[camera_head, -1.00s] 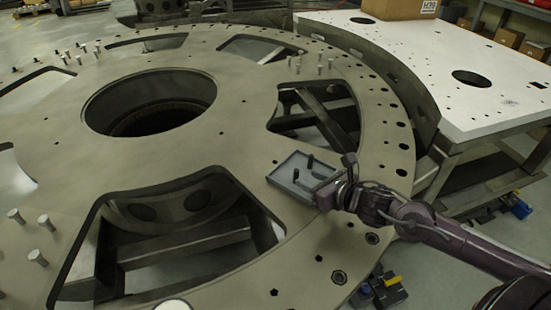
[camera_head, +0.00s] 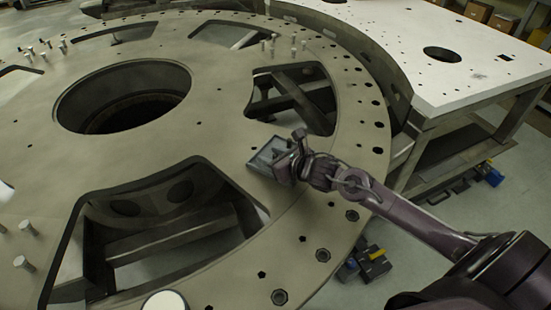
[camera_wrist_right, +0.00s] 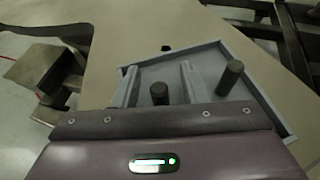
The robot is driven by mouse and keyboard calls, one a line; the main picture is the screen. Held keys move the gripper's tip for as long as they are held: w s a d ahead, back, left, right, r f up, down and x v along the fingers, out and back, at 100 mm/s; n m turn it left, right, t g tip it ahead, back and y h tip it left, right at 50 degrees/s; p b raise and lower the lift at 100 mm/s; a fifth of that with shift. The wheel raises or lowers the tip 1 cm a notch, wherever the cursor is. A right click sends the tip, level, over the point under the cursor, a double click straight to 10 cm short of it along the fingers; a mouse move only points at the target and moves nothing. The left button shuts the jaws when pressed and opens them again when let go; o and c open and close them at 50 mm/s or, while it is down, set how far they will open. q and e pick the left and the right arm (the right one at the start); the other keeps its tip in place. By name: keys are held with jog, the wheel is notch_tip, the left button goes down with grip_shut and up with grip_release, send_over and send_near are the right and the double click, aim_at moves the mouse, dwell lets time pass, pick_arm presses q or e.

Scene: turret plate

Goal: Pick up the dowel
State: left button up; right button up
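A shallow blue-grey tray (camera_head: 262,157) lies on the big round turret plate, partly hidden by my right gripper (camera_head: 280,167). In the right wrist view the tray (camera_wrist_right: 262,92) holds two short dark upright pegs. One dark peg (camera_wrist_right: 159,93) stands nearer the wrist between two pale bars; the other dark peg (camera_wrist_right: 231,77) stands to its right. I cannot tell which is the dowel. My right gripper is over the tray's near right side. Its fingertips are not clearly visible, so its opening is hidden. My left gripper is not in view.
The turret plate (camera_head: 221,127) has large cutouts and a round central hole (camera_head: 122,95). Several metal pins stand on it. A white-topped table (camera_head: 400,45) stands at the back right. Dark blocks (camera_head: 362,263) lie on the floor beyond the plate's edge.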

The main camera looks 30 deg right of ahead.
jog(key=shift+w+f, duration=0.1)
jog(key=shift+w, duration=0.1)
jog(key=shift+s, duration=0.1)
grip_shut()
